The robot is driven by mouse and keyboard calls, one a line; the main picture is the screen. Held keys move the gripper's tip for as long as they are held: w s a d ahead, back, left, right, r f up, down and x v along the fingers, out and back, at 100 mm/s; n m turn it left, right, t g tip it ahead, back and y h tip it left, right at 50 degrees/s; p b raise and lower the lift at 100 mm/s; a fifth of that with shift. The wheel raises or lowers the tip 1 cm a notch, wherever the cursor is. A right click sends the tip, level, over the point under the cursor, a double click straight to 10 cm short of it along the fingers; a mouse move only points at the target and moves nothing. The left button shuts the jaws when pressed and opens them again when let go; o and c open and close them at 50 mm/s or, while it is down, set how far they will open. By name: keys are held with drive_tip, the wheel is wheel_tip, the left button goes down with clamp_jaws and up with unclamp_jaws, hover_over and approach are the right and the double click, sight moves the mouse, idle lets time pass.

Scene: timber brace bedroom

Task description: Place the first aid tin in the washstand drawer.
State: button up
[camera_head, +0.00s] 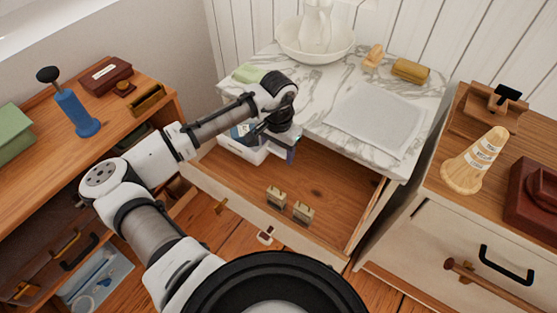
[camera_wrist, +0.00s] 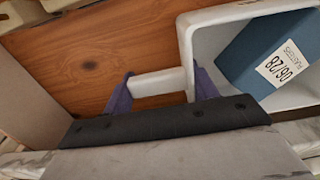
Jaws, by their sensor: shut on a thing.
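The first aid tin (camera_head: 262,152) is a white open box at the left end of the open washstand drawer (camera_head: 330,190). In the wrist view the tin (camera_wrist: 187,45) holds a blue packet (camera_wrist: 262,50) with a white date label. My gripper (camera_wrist: 163,88) has its purple fingers at both ends of a white bar beside the tin's wall, and it is shut on the tin. In the head view my gripper (camera_head: 281,148) points down at the tin's right side. My arm hides part of the tin. I cannot tell whether the tin touches the drawer floor.
The marble top (camera_head: 330,85) overhangs the drawer's back.

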sight(278, 170)
drive_tip(key=shift+f, duration=2.65)
drive_tip(key=shift+f, duration=0.1)
drive_tip(key=o, duration=1.3)
